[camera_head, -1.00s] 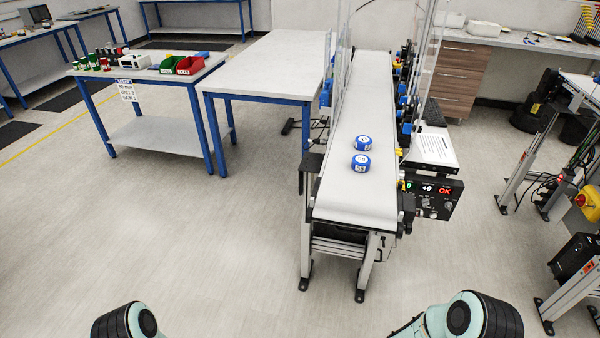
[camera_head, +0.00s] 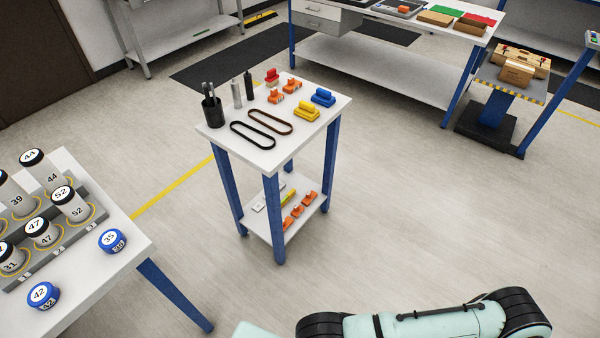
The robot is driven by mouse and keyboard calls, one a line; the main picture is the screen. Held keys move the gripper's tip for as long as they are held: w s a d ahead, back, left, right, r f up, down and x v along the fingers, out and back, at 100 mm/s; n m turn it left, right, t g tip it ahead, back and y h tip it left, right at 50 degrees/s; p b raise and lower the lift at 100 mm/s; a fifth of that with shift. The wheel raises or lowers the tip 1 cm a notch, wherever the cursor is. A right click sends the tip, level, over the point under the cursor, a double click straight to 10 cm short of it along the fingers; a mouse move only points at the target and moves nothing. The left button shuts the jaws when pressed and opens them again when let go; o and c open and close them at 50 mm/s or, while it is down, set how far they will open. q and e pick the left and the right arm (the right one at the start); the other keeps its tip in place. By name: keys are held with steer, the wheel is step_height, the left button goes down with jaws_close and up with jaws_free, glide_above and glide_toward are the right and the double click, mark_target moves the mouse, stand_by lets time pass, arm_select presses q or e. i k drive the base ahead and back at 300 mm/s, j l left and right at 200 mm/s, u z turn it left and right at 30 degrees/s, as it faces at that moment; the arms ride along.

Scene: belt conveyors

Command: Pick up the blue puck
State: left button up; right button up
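Two blue pucks with white tops lie on the white table at the left: one marked 42 (camera_head: 43,296) near the front edge, and one marked 35 (camera_head: 112,241) near the table's right corner. They are apart from each other. One of my arms shows at the bottom right, well away from the pucks. Neither gripper is in view.
A grey rack (camera_head: 60,236) on the left table (camera_head: 118,273) holds several numbered cylinders. A small table (camera_head: 281,157) with belts, tools and coloured blocks stands in the middle. A long workbench (camera_head: 385,27) is behind.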

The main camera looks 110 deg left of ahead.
mark_target(111, 241)
steer(key=u, duration=5.4)
